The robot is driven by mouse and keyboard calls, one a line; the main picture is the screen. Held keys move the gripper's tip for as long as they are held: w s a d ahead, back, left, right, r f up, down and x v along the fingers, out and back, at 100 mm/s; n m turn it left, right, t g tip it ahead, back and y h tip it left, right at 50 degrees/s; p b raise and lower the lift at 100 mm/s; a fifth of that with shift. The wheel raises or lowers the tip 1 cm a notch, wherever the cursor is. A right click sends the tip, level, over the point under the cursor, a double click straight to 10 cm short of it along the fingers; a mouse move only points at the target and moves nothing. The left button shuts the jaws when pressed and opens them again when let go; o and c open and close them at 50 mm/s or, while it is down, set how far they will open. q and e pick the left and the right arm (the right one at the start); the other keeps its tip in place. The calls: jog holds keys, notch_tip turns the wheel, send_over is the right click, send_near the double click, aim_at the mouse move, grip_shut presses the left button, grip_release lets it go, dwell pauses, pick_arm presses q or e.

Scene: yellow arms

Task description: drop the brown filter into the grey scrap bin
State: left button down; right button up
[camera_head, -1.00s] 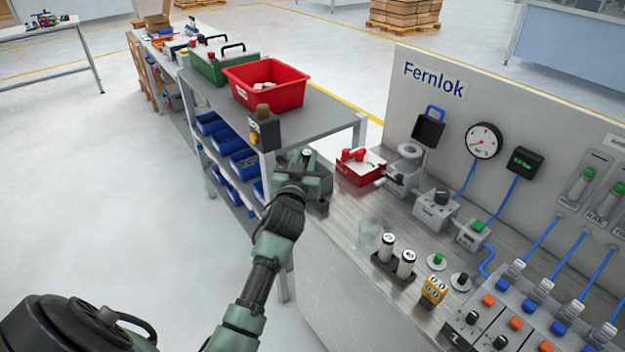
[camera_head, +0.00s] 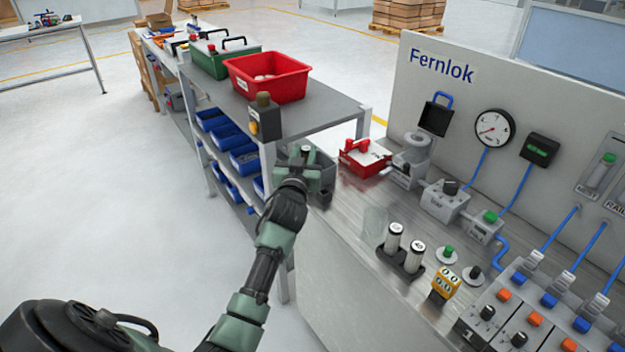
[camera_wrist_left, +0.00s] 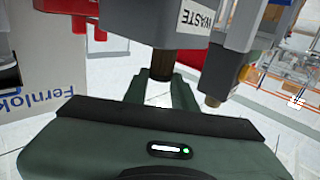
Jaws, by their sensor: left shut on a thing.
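My left gripper (camera_head: 305,158) is at the left end of the metal bench, in front of the grey scrap bin (camera_head: 324,172), and hides part of it. In the left wrist view my left gripper (camera_wrist_left: 162,92) is shut on the brown filter (camera_wrist_left: 162,65), a short dark-brown cylinder between the fingers. The grey bin with the WASTE label (camera_wrist_left: 225,30) is close beside the filter there. Whether the filter is over the bin's opening I cannot tell. In the head view the filter is mostly hidden by the gripper. My right gripper is not in view.
A red box (camera_head: 365,158) stands right of the bin. A shelf rack with a red tub (camera_head: 267,80) and a control box (camera_head: 264,120) is behind left. Floor at left is free.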

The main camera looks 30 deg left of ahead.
pick_arm(q)
jog(key=c, duration=1.1)
grip_release()
jog(key=shift+o, duration=0.2)
jog(key=v, duration=0.8)
jog(key=shift+b, duration=0.3)
